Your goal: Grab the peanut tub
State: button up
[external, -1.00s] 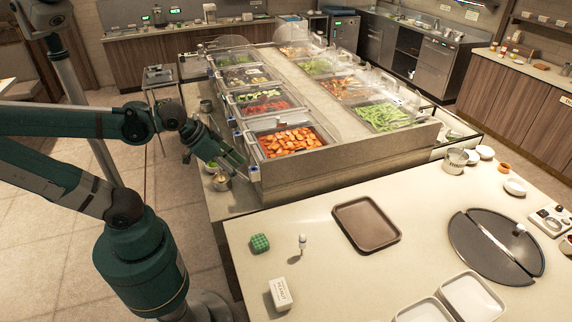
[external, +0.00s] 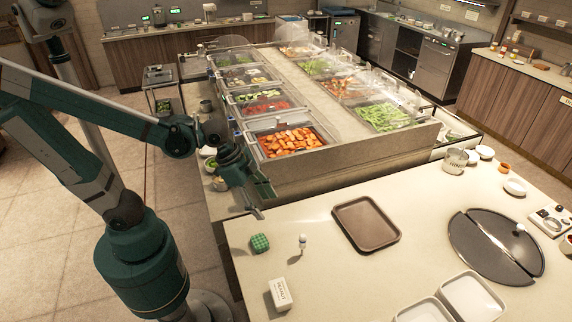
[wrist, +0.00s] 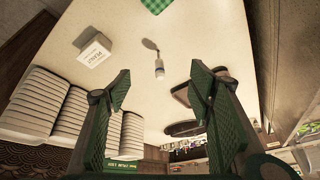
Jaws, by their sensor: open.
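The peanut tub (external: 280,294) is a small white box with dark lettering, on the front left part of the pale counter in the external view. In the wrist view the tub (wrist: 96,52) is at the upper left, and its label can be partly read. My gripper (external: 264,202) is in the air near the counter's back left corner, behind the tub and apart from it. In the wrist view my gripper (wrist: 158,88) has its two green fingers spread wide with nothing between them.
A green checkered block (external: 260,243) and a small white-topped item (external: 302,241) stand near the tub. A brown tray (external: 366,210) lies right of them, and white dishes (external: 470,297) at the front. The food bar (external: 350,165) rises behind. The counter around the tub is clear.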

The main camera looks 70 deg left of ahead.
jog(key=d+f+m+g+h, duration=0.1)
jog(key=d+f+m+g, duration=0.1)
jog(key=d+f+m, duration=0.55)
jog(key=m+g+h+b, duration=0.1)
jog(key=m+g, duration=0.1)
jog(key=m, duration=0.1)
send_near(280, 290)
jog(key=shift+w+f, duration=0.25)
jog(key=shift+f, duration=0.3)
jog(key=shift+w+f, duration=0.2)
jog(key=shift+f, duration=0.35)
jog(key=shift+s+d+f+g, duration=0.2)
jog(key=shift+d+f+g, duration=0.1)
jog(key=shift+d+f, duration=0.1)
jog(key=shift+f, duration=0.1)
jog(key=shift+b+x, duration=0.4)
jog(key=shift+x, duration=0.75)
jog(key=shift+d, duration=0.1)
jog(key=shift+b+x, duration=0.65)
jog(key=shift+x, duration=1.9)
jog(key=shift+d+f+b, duration=0.15)
jog(key=shift+f+b, duration=0.05)
jog(key=shift+b, duration=0.1)
